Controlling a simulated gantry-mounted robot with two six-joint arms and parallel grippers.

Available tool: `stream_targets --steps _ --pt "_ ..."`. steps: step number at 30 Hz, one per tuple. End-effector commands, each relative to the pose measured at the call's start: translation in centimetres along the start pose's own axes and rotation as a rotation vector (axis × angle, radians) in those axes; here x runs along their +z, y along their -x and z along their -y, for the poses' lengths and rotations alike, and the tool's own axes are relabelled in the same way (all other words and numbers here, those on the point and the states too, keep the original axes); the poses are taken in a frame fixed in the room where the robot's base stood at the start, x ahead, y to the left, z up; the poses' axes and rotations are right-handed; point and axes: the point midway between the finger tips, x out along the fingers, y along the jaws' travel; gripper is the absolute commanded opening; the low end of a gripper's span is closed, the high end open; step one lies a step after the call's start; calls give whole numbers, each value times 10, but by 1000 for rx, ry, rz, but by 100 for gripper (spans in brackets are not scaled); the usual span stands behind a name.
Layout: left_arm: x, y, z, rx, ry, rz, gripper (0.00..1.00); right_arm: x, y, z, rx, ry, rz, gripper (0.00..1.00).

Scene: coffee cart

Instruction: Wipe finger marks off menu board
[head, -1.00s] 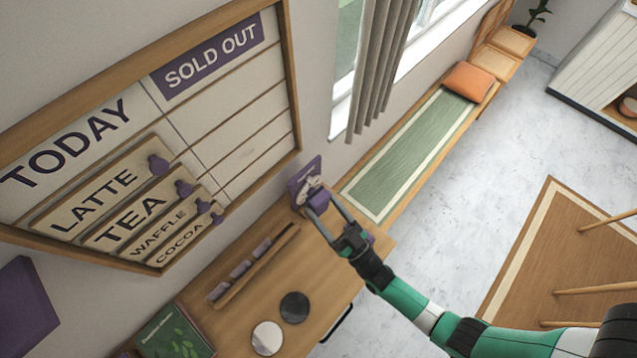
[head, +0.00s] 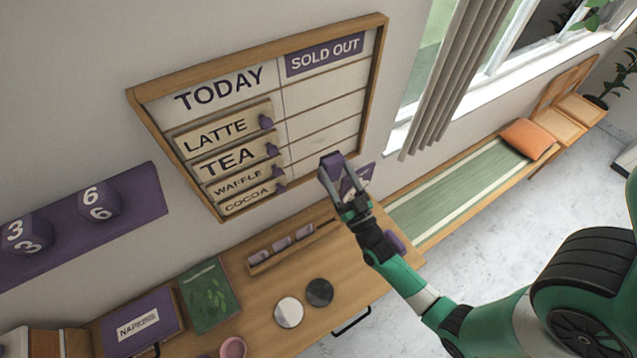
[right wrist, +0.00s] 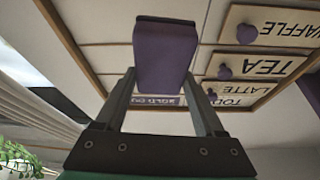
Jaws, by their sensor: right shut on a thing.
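The menu board (head: 320,104) hangs on the wall in a wooden frame, with a TODAY column and a SOLD OUT column. LATTE, TEA, WAFFLE and COCOA plates with purple knobs sit in the left column; the right column has empty rows. Finger marks are too faint to make out for sure. My right gripper (head: 345,190) is shut on a purple block (head: 332,163), just below the board's lower right corner. In the right wrist view the block (right wrist: 163,55) sits between the fingers, with the board behind it. Whether it touches the board cannot be told. My left gripper is out of view.
A purple plate (head: 361,177) is on the wall behind my right gripper. The wooden counter (head: 255,300) below bears a rack with purple pieces (head: 290,245), two discs (head: 289,312) and a green book (head: 208,296). A curtain (head: 450,85) hangs right of the board.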

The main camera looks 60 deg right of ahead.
Motion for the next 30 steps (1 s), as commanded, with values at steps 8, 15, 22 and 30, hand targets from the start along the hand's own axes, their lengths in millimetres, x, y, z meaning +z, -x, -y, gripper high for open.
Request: stream_targets --steps 8,15,22,30 --pt "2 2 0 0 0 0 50 4 -7 -1 3 1 -3 27" --pt "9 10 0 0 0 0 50 15 -32 -1 2 0 -3 27" --pt "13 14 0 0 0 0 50 22 -51 -1 2 1 -2 27" --pt "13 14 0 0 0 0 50 23 -56 -1 2 1 0 27"
